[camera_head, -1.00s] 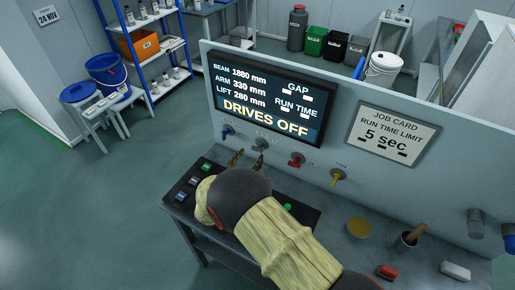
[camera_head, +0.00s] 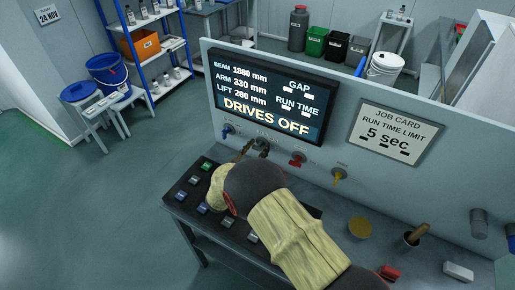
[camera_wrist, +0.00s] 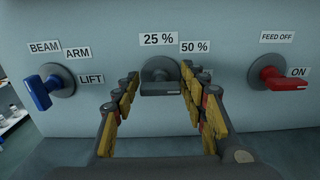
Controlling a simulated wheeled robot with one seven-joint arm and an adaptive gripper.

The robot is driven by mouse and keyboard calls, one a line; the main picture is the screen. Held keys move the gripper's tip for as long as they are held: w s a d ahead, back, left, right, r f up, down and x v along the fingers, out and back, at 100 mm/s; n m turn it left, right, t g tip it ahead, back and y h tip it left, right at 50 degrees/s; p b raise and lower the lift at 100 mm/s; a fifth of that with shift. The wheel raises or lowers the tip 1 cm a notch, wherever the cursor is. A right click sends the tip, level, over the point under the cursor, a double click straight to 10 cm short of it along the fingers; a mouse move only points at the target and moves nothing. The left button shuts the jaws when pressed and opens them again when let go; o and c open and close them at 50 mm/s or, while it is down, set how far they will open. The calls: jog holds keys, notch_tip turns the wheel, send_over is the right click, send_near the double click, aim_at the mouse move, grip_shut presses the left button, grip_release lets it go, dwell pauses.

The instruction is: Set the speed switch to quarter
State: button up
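The speed switch (camera_wrist: 160,72) is a dark grey rotary knob on the panel, with a 25 % label above it and a 50 % label at its upper right. Its lever lies low across the knob; I cannot tell which mark it points to. My gripper (camera_wrist: 159,82) is open, one yellow-padded finger on each side of the switch. Contact cannot be made out. The right finger may cover further labels. In the head view my gripper (camera_head: 255,149) is at the panel below the screen, and largely hides the switch.
A blue switch (camera_wrist: 40,91) with BEAM, ARM and LIFT labels is at left. A red feed switch (camera_wrist: 280,78) points to ON at right. A yellow knob (camera_head: 338,175) is further right. The screen (camera_head: 268,97) reads DRIVES OFF. A button desk (camera_head: 190,190) lies below my arm.

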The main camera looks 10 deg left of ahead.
jog(key=c, duration=0.8)
jog(key=shift+n+p, duration=0.35)
jog(key=shift+n, duration=0.05)
jog(key=shift+r+n+p, duration=0.15)
jog(key=shift+n+p, duration=0.55)
jog(key=shift+n, duration=0.3)
jog(key=n+p, duration=0.2)
jog(key=n, duration=0.1)
jog(key=shift+a+n, duration=0.15)
jog(key=shift+n, duration=0.25)
jog(key=n+p, duration=0.2)
jog(key=n, duration=0.3)
jog(key=shift+p, duration=0.4)
jog(key=n, duration=0.2)
jog(key=n+p, duration=0.1)
jog(key=n, duration=0.1)
jog(key=n+p, duration=0.1)
jog(key=n, duration=0.1)
jog(key=shift+a+f, duration=0.1)
jog(key=shift+f, duration=0.25)
jog(key=shift+w+n, duration=0.1)
jog(key=shift+n, duration=0.2)
